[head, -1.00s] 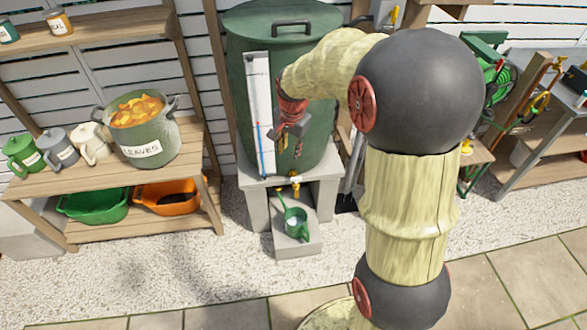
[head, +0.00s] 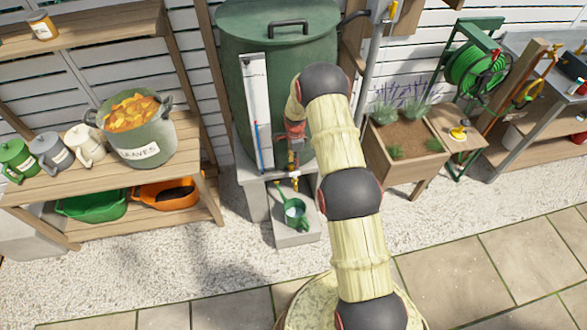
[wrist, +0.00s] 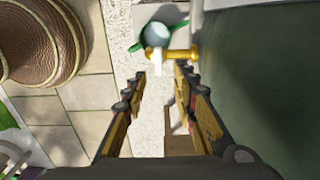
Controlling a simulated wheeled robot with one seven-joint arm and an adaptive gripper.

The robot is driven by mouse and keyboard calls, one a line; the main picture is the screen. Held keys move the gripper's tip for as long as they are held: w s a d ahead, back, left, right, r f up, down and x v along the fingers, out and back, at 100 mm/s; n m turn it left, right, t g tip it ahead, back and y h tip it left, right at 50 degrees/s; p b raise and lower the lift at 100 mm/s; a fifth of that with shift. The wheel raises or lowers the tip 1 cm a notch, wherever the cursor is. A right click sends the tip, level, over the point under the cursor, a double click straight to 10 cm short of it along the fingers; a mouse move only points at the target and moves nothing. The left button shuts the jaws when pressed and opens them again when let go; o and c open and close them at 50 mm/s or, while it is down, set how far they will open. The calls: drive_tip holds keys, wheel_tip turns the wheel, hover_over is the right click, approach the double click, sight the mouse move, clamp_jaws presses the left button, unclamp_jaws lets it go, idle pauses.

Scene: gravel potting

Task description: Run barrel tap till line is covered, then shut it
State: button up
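The dark green barrel (head: 228,70) stands on a grey block stand, with a white gauge strip (head: 256,85) on its front. A blue column fills the strip's lower part, with a small red mark near its top. The brass tap (head: 295,184) sticks out low on the barrel; it also shows in the wrist view (wrist: 182,55). A green watering can (head: 301,220) stands below it. Its round opening looks pale in the wrist view (wrist: 157,34); I cannot make out a line inside. My gripper (wrist: 160,73) is open and empty, just above the tap, pointing down.
A wooden shelf (head: 110,215) at left holds the leaves pot (head: 155,133), several jugs, and green and orange trays. A planter (head: 405,165) and a hose reel (head: 478,68) stand at right. Gravel and paving in front are clear.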

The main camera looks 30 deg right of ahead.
sight(295, 173)
wheel_tip(295, 173, down, 8)
drive_tip(key=shift+s+r+b, duration=0.1)
drive_tip(key=shift+r+b, duration=0.1)
drive_tip(key=shift+b, duration=0.6)
drive_tip(key=shift+c, duration=0.3)
clamp_jaws()
